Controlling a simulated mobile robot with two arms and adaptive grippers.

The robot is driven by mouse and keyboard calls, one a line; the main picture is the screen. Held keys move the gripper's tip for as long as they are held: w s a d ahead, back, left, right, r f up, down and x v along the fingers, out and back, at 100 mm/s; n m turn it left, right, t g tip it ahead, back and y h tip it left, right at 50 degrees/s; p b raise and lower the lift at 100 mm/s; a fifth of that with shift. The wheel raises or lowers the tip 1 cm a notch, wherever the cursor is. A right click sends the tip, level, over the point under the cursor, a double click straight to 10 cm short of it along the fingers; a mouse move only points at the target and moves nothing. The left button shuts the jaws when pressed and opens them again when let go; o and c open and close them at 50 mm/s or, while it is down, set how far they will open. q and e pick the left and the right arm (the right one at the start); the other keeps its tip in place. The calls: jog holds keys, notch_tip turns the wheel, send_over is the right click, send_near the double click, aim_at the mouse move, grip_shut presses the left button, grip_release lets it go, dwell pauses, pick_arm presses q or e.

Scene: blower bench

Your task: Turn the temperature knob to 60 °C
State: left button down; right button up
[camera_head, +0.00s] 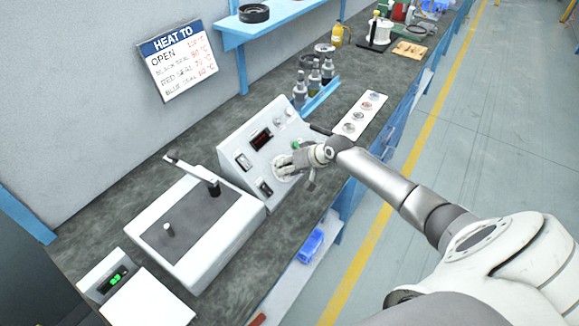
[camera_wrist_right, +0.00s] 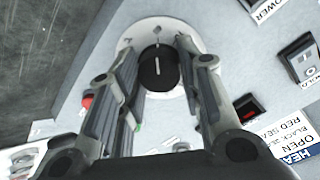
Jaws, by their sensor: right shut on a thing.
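The temperature knob (camera_wrist_right: 157,68) is black with a white pointer line and sits on a pale round dial plate in the right wrist view. My right gripper (camera_wrist_right: 158,80) has a finger on each side of the knob and is shut on it. In the head view my right gripper (camera_head: 292,165) is at the sloped face of the white control box (camera_head: 237,143) and hides the knob. The dial markings are too blurred to read. A red display (camera_head: 261,139) is lit on the box, its digits too small to read. My left gripper is not in view.
A white press-like unit (camera_head: 185,225) and a scale with a green display (camera_head: 115,279) stand left of the box. A "HEAT TO" sign (camera_head: 178,60) hangs on the wall.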

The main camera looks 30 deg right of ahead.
jog(key=o, duration=0.8)
jog(key=shift+s+a+f, duration=0.1)
jog(key=shift+s+f, duration=0.05)
jog(key=shift+f, duration=0.1)
jog(key=shift+o, duration=1.2)
jog(key=shift+r, duration=0.15)
jog(key=v, duration=1.2)
